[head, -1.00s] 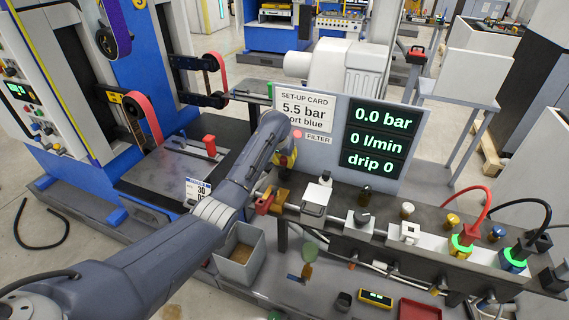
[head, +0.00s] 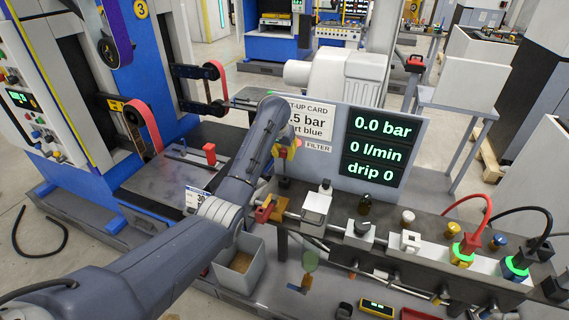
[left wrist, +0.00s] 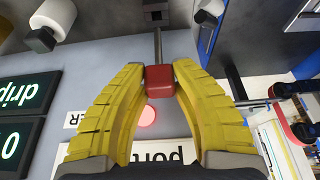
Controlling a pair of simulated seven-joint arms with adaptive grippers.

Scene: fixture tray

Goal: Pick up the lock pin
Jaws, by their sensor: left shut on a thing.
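The lock pin, with a red block-shaped head (left wrist: 160,80) and a grey metal shaft, is between the yellow fingers of my left gripper (left wrist: 158,85) in the left wrist view. The fingers are closed on its head, and the shaft runs away to the top of the picture. I cannot tell whether its far end touches anything. In the head view my left gripper (head: 286,152) is above the left end of the bench, in front of the display panel, and my arm hides part of it. My right gripper is not in view.
A red part (head: 264,213) sits at the bench's left end. Valves and a white block (head: 316,207) stand along the bench. The display panel (head: 335,125) stands close behind my gripper. A grey open bin (head: 222,275) is below. Red and black hoses are at right.

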